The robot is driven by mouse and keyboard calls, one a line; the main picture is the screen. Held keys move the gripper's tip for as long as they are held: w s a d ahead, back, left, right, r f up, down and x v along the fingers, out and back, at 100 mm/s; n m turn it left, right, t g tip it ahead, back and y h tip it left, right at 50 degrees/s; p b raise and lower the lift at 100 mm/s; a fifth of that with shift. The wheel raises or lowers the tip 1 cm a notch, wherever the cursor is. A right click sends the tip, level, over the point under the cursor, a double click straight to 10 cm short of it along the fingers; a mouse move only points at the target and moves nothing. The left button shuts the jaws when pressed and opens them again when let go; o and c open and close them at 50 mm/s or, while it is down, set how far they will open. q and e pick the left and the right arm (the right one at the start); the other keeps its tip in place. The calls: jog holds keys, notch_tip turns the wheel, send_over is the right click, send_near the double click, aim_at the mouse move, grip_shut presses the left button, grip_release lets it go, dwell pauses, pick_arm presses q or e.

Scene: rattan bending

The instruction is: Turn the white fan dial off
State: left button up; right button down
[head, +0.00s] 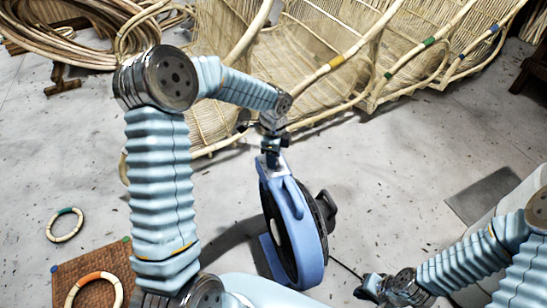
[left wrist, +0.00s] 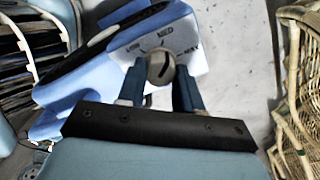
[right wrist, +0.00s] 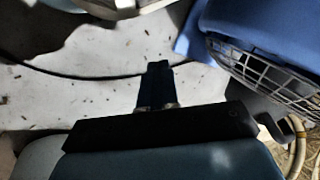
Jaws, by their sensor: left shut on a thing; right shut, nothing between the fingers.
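The blue fan (head: 313,259) stands upright on the floor in the middle of the head view.
Large woven rattan pieces (head: 300,60) stand behind the fan. Coiled rattan (head: 70,40) lies at the back left. A ring (head: 65,225) and a brown mat (head: 75,268) lie on the left floor. A dark cable (right wrist: 70,73) runs across the floor. Open floor lies right of the fan.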

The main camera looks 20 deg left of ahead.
pick_arm(q)
jog(key=n+b, duration=0.1)
jog(key=n, duration=0.2)
jog(key=shift+n, duration=0.3)
jog(key=n, duration=0.3)
jog(key=shift+w+n+b, duration=0.1)
jog(key=shift+n+b, duration=0.2)
jog(key=shift+b, duration=0.05)
jog(key=n, duration=0.3)
jog(key=shift+n, duration=0.4)
jog(key=n, duration=0.3)
jog(key=shift+a+n+b, duration=0.1)
jog(key=shift+n+b, duration=0.2)
jog(key=shift+b, duration=0.05)
jog(key=n, duration=0.3)
jog(key=shift+n, duration=0.3)
jog(key=n, duration=0.2)
jog(key=shift+n, duration=0.3)
jog(key=n+p, duration=0.1)
jog(key=n, duration=0.3)
jog(key=shift+r, duration=0.1)
jog(key=shift+n+p, duration=0.55)
jog(key=shift+n, duration=1.15)
